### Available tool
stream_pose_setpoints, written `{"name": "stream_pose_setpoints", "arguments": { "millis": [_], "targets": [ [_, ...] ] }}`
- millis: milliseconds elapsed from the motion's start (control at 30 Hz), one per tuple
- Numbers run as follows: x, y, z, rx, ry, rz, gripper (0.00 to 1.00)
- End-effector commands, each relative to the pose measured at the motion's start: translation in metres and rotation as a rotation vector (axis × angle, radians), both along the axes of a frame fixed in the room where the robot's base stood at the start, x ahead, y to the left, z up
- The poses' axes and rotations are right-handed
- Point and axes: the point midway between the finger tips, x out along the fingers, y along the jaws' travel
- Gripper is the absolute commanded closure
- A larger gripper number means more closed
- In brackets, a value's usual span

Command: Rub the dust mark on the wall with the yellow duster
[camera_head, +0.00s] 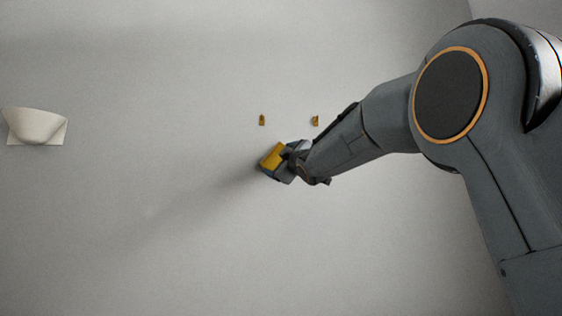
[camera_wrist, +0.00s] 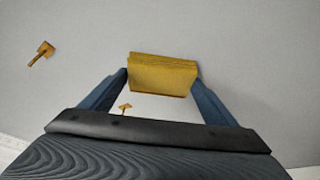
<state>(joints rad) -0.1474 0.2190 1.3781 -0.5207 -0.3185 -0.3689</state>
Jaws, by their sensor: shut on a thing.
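The yellow duster (camera_head: 272,156) is held at the end of my arm, in front of the grey wall (camera_head: 180,90). In the wrist view the duster (camera_wrist: 162,73) is a yellow block between the two blue-grey fingers of my gripper (camera_wrist: 162,88), which is shut on it. In the head view my gripper (camera_head: 279,161) is tilted, and a soft shadow spreads down and left from it. The duster looks close to the wall, but I cannot tell whether it touches. I cannot make out a clear dust mark in either view.
Two small brass-coloured hooks (camera_head: 262,120) (camera_head: 315,121) are on the wall just above my gripper. One hook (camera_wrist: 41,54) shows at upper left in the wrist view. A white wall lamp (camera_head: 36,126) is at the far left. The wall between lamp and gripper is clear.

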Motion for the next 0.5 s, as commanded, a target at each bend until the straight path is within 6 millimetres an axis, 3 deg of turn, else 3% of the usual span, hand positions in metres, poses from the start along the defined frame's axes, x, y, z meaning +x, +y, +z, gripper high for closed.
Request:
{"name": "stream_pose_setpoints", "arguments": {
  "millis": [500],
  "targets": [
    [-0.002,0.036,-0.001,0.001,-0.001,0.002,0.37]
  ]
}}
